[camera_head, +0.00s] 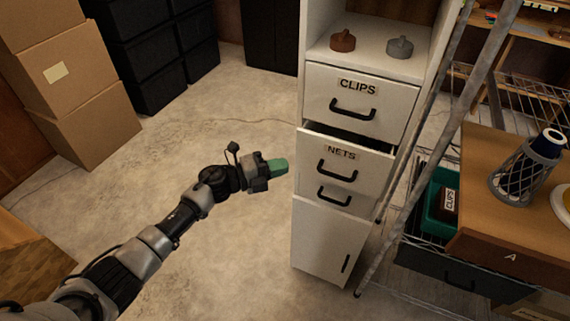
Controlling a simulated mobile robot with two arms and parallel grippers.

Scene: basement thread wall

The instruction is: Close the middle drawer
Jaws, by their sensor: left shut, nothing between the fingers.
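A white cabinet (326,240) stands right of centre. Its middle drawer (371,170), labelled NETS with a black handle, sticks out with a dark gap above its front. The top drawer (384,99), labelled CLIPS, looks shut. A lower drawer's handle (335,196) shows just beneath the NETS front, which hides most of that drawer. My left gripper (279,166), with green fingertips, is shut and empty. It is in front of the floor, just left of the NETS drawer and apart from it in the picture. My right gripper is not in view.
A metal ladder (437,147) leans close to the cabinet's right side. A wooden table (480,196) with a blue bottle in a mesh holder (515,178) stands at right. Cardboard boxes (75,115) and black bins (158,68) stand back left. The floor left of the cabinet is clear.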

